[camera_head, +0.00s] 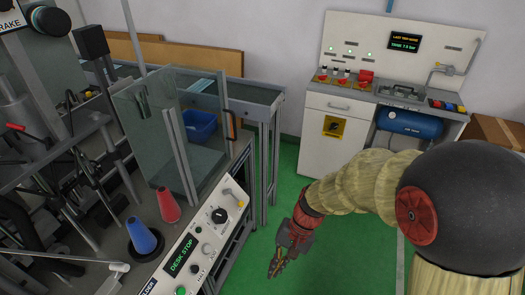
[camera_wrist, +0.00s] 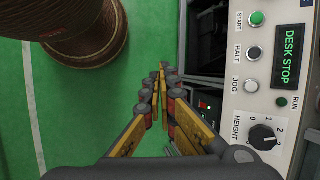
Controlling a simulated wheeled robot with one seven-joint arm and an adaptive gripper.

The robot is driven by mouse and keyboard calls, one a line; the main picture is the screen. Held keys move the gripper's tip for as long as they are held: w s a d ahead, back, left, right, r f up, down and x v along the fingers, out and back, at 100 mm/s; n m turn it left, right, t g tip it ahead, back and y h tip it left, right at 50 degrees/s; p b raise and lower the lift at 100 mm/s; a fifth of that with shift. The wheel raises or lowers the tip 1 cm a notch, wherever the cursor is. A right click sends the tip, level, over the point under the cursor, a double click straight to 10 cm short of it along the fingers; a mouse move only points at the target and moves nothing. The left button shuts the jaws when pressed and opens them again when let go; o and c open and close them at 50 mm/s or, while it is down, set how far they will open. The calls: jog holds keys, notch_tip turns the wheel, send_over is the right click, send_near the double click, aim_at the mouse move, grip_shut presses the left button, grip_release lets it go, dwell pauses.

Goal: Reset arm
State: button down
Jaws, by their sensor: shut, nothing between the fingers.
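My gripper (camera_head: 277,268) hangs low over the green floor in the head view, to the right of the machine's control panel (camera_head: 196,236). In the wrist view my gripper (camera_wrist: 161,72) is shut, its yellow fingers meeting at the tips with nothing between them. Below the fingers is green floor. The control panel (camera_wrist: 262,75) stands to the right of the fingers in the wrist view, with START, HALT and JOG buttons, a HEIGHT knob and a screen reading "DESK STOP". The gripper appears apart from it.
A red cone (camera_head: 168,205) and a blue cone (camera_head: 142,238) stand on the machine's deck. A blue bin (camera_head: 200,126) sits behind the clear guard (camera_head: 150,130). A white cabinet (camera_head: 325,148) with a blue tank (camera_head: 410,122) stands at the back wall. Green floor (camera_head: 340,250) is open around my gripper.

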jog(key=s+d+r+n+t+h, duration=0.1)
jog(key=s+d+r+t+h, duration=0.1)
jog(key=s+d+r+t, duration=0.2)
jog(key=s+d+r+n+t+h, duration=0.2)
jog(key=s+d+r+t, duration=0.2)
jog(key=d+r, duration=0.7)
notch_tip(320, 180, up, 9)
jog(key=shift+f, duration=0.2)
